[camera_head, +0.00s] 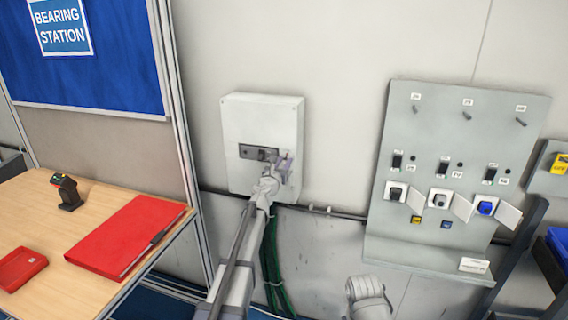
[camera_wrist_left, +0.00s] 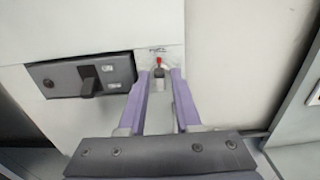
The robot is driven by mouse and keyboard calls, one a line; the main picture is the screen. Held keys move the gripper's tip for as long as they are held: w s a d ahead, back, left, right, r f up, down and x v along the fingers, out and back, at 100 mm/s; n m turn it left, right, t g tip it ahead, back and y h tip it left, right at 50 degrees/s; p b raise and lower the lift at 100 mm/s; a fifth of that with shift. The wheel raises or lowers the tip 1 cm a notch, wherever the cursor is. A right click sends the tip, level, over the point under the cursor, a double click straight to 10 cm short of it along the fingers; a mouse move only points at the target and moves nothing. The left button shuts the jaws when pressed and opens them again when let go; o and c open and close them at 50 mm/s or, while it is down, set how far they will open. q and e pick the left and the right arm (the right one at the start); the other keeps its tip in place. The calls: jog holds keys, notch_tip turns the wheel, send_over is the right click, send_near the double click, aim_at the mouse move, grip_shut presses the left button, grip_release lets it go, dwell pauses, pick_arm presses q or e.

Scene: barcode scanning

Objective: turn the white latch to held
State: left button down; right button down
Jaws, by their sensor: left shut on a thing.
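A pale box (camera_head: 263,112) is fixed to the wall. My left gripper (camera_head: 284,166) reaches up to the lower right of its front. In the left wrist view, the purple fingers of my left gripper (camera_wrist_left: 159,82) close around a small pale grey piece with a red tip above it, which I take as the latch (camera_wrist_left: 158,78). Small lettering sits above it, too blurred to read. The fingers hide the latch in the head view. Of my right arm, only a white part shows at the bottom of the head view; its gripper fingers do not show.
A dark plate with a black lever (camera_wrist_left: 88,80) sits just left of the latch. A grey panel (camera_head: 457,120) with hooks, switches and sockets with open flaps hangs to the right. A wooden table (camera_head: 100,203) holds a red folder (camera_head: 125,235) at the left.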

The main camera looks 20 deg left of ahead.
pick_arm(q)
jog(key=shift+m, duration=0.4)
jog(key=m, duration=0.8)
jog(key=shift+d+m, duration=0.1)
jog(key=shift+m, duration=0.2)
jog(key=m, duration=0.4)
jog(key=shift+f+m, duration=0.1)
jog(key=shift+m, duration=2.3)
jog(key=c, duration=0.9)
grip_release()
